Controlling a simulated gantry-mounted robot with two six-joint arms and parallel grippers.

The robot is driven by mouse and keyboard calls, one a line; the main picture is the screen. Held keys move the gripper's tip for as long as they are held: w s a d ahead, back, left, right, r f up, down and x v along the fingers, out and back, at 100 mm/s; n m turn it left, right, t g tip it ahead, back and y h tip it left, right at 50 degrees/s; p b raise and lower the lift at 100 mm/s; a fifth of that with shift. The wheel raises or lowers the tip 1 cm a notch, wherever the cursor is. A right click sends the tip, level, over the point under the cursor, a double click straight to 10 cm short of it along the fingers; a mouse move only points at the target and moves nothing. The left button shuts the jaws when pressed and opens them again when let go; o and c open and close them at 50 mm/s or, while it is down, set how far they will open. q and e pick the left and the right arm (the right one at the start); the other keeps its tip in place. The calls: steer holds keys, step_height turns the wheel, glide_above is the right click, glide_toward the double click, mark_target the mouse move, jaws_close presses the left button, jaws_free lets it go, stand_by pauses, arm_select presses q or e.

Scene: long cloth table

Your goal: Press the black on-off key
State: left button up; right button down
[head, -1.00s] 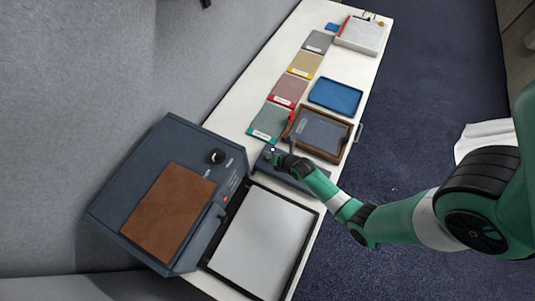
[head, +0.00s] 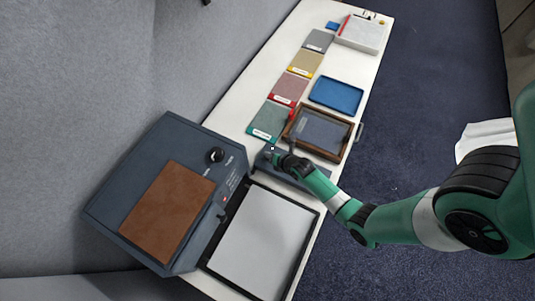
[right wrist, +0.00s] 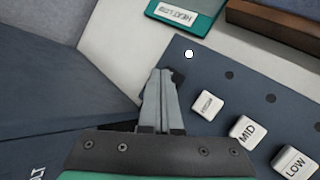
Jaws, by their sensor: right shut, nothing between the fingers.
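A dark grey control panel (right wrist: 250,112) fills the right half of the right wrist view. The black key (right wrist: 178,78) shows only in part, right beside my fingertips, which hide the rest. I cannot tell whether they touch or press it. A white light dot (right wrist: 188,54) shows just above it. My right gripper (right wrist: 162,76) is shut and empty, its fingertips over the panel's upper left end. In the head view, the right gripper (head: 271,156) is at the left end of the panel (head: 262,164). My left gripper is not in view.
White keys marked MID (right wrist: 242,132) and LOW (right wrist: 291,161), plus a smaller one (right wrist: 207,104), stand along the panel. An open press with a brown pad (head: 168,212) lies left. A wooden tray (head: 347,139) and green swatch (head: 268,121) lie beyond the panel.

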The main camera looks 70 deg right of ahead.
steer(key=shift+f, duration=0.35)
steer(key=shift+r, duration=0.1)
steer(key=shift+r+p, duration=0.6)
steer(key=shift+r, duration=0.2)
step_height(320, 180, up, 6)
steer(key=p, duration=0.5)
steer(key=shift+p, duration=0.3)
